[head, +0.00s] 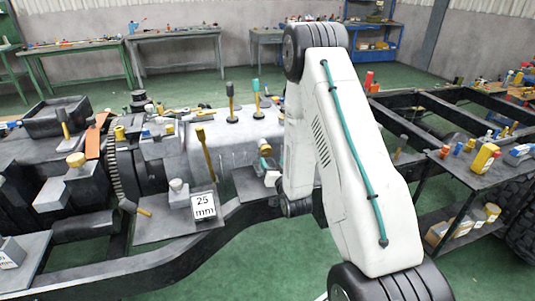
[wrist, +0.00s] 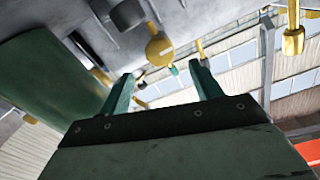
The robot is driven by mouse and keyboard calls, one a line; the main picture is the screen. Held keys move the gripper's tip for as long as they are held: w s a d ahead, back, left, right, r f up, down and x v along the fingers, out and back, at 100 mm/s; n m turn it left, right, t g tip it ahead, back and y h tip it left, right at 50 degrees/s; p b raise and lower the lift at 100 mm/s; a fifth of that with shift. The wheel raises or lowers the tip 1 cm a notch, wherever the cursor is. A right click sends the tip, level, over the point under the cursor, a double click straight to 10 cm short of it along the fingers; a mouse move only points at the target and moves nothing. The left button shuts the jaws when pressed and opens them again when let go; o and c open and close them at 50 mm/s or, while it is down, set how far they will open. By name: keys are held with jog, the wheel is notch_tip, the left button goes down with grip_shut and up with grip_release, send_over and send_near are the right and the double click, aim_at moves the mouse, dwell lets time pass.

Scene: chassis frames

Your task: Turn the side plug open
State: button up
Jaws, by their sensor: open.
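In the wrist view a round brass plug (wrist: 159,50) with a pale mark on its face sits on the grey underside of a casing (wrist: 215,20). It is most likely the side plug. My gripper (wrist: 164,82) shows its two green fingers spread apart with nothing between them. The plug appears just beyond the fingertips, toward the right finger, and looks apart from both. I cannot tell how far the plug is turned.
A green cylinder (wrist: 50,75) lies left of my fingers, and a brass fitting (wrist: 292,38) hangs at the right. The dark chassis rail (head: 235,222), a 25 mm sign (head: 203,206) and a yellow-handled rod (head: 205,150) are left of my arm. A cart (head: 485,175) stands right.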

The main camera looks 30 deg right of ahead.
aim_at(267, 152)
jog(key=x, duration=0.7)
jog(key=shift+w+d, duration=0.1)
jog(key=shift+w, duration=0.15)
jog(key=c, duration=1)
